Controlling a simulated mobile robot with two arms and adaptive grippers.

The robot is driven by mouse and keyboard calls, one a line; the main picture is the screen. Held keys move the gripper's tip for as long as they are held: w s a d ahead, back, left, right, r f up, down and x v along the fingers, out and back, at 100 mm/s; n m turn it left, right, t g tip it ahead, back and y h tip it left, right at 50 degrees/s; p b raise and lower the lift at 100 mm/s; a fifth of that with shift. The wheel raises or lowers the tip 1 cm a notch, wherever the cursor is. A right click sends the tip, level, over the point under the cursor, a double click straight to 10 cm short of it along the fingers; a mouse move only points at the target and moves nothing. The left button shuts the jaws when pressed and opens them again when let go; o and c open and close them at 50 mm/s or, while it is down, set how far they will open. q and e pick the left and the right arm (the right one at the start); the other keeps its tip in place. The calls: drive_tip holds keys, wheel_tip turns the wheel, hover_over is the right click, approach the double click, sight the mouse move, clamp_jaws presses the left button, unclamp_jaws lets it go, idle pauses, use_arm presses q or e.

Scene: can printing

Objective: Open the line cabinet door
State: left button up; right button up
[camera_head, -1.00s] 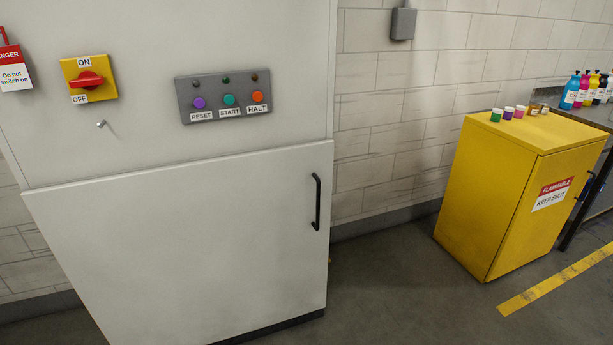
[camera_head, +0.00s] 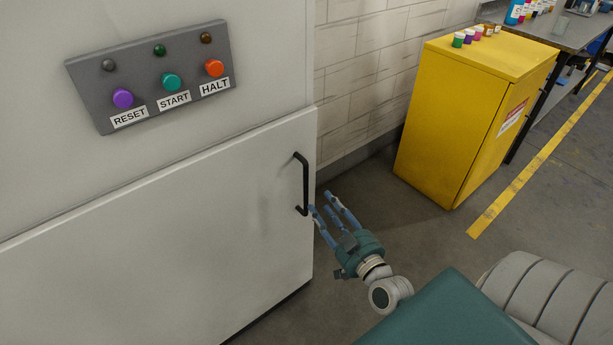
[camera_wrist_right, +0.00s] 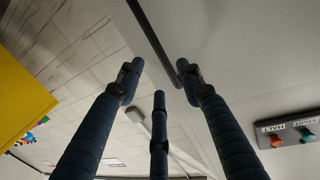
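The line cabinet door (camera_head: 180,240) is the large pale lower panel at left in the head view; it looks closed. Its black bar handle (camera_head: 305,184) stands upright near the door's right edge. My right gripper (camera_head: 322,203), with blue fingers, is open just right of the handle's lower end. In the right wrist view, the handle (camera_wrist_right: 150,36) runs between the spread fingertips of the gripper (camera_wrist_right: 160,76), with its lower end close to the right-hand finger. I cannot tell whether a finger touches it. My left gripper is out of view.
A grey panel (camera_head: 190,100) with RESET, START and HALT buttons is above the door. A yellow cabinet (camera_head: 440,120) with small pots on top stands at right, before a grey bench (camera_head: 570,32). Floor between the two cabinets is clear.

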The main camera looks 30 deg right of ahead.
sight(307, 177)
drive_tip(key=w, duration=0.3)
drive_tip(key=w+d+r, duration=0.1)
drive_tip(key=w, duration=0.6)
drive_tip(key=shift+w+d+r+p, duration=0.25)
drive_tip(key=shift+w+r+p, duration=0.05)
drive_tip(key=shift+w+r, duration=0.1)
clamp_jaws()
